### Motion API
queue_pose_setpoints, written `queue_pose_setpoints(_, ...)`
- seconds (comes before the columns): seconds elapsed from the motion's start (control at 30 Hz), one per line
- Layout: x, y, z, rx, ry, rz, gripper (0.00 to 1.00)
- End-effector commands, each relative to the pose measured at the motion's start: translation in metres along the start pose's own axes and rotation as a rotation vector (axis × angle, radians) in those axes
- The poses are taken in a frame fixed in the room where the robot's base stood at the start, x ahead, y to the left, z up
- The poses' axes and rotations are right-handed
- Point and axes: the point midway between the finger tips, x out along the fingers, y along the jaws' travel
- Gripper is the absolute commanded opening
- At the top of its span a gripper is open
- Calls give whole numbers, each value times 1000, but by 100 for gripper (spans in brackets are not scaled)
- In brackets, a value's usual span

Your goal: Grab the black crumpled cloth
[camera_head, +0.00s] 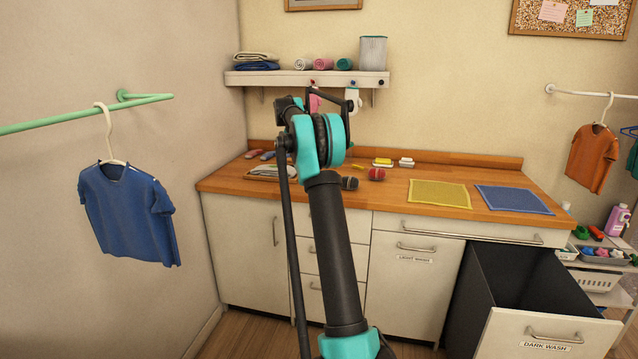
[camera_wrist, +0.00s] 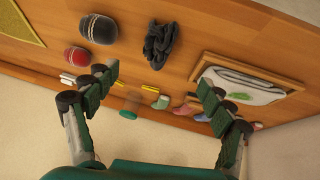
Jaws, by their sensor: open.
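The black crumpled cloth (camera_wrist: 160,43) lies on the wooden counter in the wrist view, between a dark grey striped roll and a framed tray. My arm hides it in the head view. My gripper (camera_wrist: 157,77) is open and empty, with its two fingers spread wide. The cloth appears beyond the fingertips, roughly between them across the picture, and apart from them. In the head view my arm reaches up over the counter, and the fingers cannot be made out clearly.
The wooden counter (camera_head: 448,211) also holds a dark grey roll (camera_head: 349,183), a red roll (camera_head: 377,174), a tray with folded cloth (camera_head: 272,173), a yellow mat (camera_head: 439,194) and a blue mat (camera_head: 514,200). A wall shelf (camera_head: 306,78) hangs behind my arm. The "dark wash" drawer (camera_head: 545,335) stands open.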

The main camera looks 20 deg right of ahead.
Motion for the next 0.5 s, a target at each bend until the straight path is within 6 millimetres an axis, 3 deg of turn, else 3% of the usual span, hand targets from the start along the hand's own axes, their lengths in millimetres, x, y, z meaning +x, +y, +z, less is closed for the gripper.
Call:
queue_pose_setpoints(0.27, 24, 0, -12, 17, 7, 13, 82)
queue_pose_setpoints(0.5, 72, 1, -12, 18, 7, 12, 82)
